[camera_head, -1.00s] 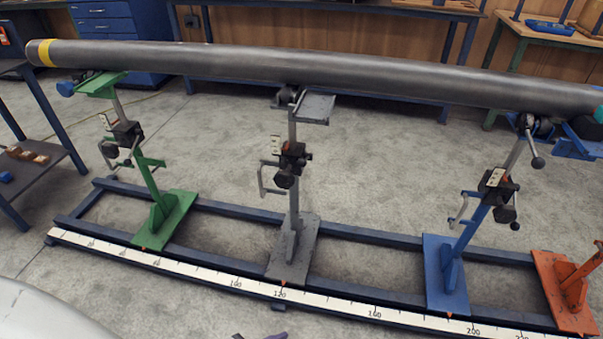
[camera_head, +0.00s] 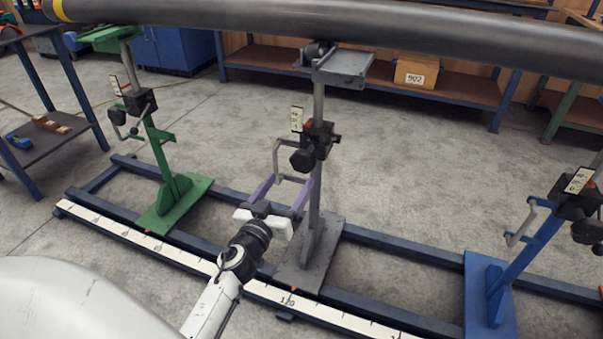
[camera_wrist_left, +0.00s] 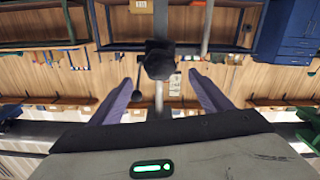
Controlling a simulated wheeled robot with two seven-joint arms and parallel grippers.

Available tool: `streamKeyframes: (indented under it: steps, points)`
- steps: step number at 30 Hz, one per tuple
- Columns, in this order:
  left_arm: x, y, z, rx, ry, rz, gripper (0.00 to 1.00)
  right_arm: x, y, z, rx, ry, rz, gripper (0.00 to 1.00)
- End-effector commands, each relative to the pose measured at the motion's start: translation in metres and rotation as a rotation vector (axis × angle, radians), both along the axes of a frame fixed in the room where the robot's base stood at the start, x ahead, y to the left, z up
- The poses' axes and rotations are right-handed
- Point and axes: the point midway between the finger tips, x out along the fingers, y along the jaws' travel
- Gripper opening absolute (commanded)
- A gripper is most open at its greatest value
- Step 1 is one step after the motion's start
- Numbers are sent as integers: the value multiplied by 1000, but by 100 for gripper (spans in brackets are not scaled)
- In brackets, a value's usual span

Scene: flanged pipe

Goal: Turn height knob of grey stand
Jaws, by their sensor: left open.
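The grey stand (camera_head: 318,200) stands upright on the blue floor rail, its head under the long pipe. Its black clamp block carries a dark faceted knob (camera_head: 302,160) and a thin bent metal crank handle (camera_head: 277,160). My left gripper (camera_head: 287,188) comes from below with its purple fingers spread, just below the knob and crank. In the left wrist view the dark knob (camera_wrist_left: 158,60) appears ahead, near the middle between the open fingers (camera_wrist_left: 162,88). Nothing is held. Contact with the crank cannot be told. My right gripper is not in view.
The dark pipe (camera_head: 400,27) runs across above. A green stand (camera_head: 158,150) is to the left and a blue stand (camera_head: 530,240) to the right, each with its own knob. A white ruler strip (camera_head: 180,255) lies along the front rail.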

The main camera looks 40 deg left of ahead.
Motion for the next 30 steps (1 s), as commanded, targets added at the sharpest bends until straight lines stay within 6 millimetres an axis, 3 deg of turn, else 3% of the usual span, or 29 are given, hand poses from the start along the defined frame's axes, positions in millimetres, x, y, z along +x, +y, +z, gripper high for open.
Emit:
streamKeyframes:
  steps: [15, 28, 30]
  points:
    - [82, 20, 1, 2, 0, 1, 72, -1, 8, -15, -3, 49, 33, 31]
    - [93, 23, 1, 1, 1, 1, 72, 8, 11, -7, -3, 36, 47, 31]
    - [93, 23, 1, 1, 1, 1, 62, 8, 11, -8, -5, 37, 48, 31]
